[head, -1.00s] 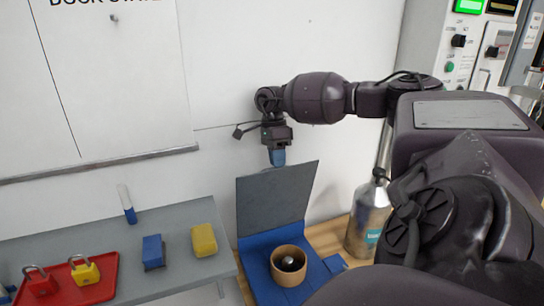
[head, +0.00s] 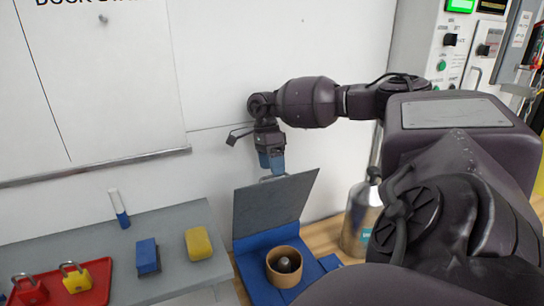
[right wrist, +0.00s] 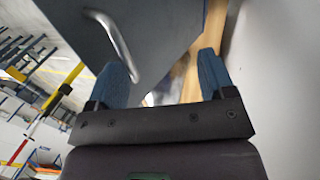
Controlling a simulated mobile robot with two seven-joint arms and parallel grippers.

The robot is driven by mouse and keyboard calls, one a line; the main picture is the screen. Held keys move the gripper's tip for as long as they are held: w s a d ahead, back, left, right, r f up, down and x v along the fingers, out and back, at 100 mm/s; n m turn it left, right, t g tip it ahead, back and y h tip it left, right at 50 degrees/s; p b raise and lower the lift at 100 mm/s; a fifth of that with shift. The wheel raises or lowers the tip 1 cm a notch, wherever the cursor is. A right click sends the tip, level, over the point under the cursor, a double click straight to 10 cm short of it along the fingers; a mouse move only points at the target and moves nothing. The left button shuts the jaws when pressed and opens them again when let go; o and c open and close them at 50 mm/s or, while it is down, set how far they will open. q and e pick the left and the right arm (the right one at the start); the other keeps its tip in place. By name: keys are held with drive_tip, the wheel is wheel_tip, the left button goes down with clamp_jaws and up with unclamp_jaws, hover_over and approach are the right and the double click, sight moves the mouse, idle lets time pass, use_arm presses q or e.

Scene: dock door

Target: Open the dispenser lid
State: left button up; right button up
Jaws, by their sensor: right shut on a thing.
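The dispenser lid (head: 272,206) is a dark grey plate. It stands raised and tilted back above the blue dispenser (head: 256,282), which is open below it. A round tan ring or cup (head: 273,271) with a grey rounded thing inside sits in the opening. My right gripper (head: 271,164) is at the lid's upper edge, its blue fingers on the lid. In the right wrist view, the lid's grey face and its curved metal handle (right wrist: 112,36) show by my right gripper (right wrist: 163,78), whose fingers show a gap. My left gripper is out of view.
A metal bottle (head: 358,222) stands right of the dispenser. On the grey shelf (head: 178,272) at left are a yellow block (head: 198,243), a blue block (head: 148,257), a marker (head: 118,208) and a red tray (head: 95,290) with padlocks. A white wall is behind.

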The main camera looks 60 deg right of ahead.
drive_tip(key=shift+a+f, duration=0.1)
drive_tip(key=shift+f, duration=0.55)
drive_tip(key=shift+r, duration=0.25)
drive_tip(key=shift+c, duration=1)
drive_tip(key=v, duration=0.4)
drive_tip(key=shift+s, duration=0.15)
drive_tip(key=shift+c, duration=1)
wheel_tip(320, 180, up, 17)
drive_tip(key=shift+s+a, duration=0.2)
drive_tip(key=shift+s, duration=0.15)
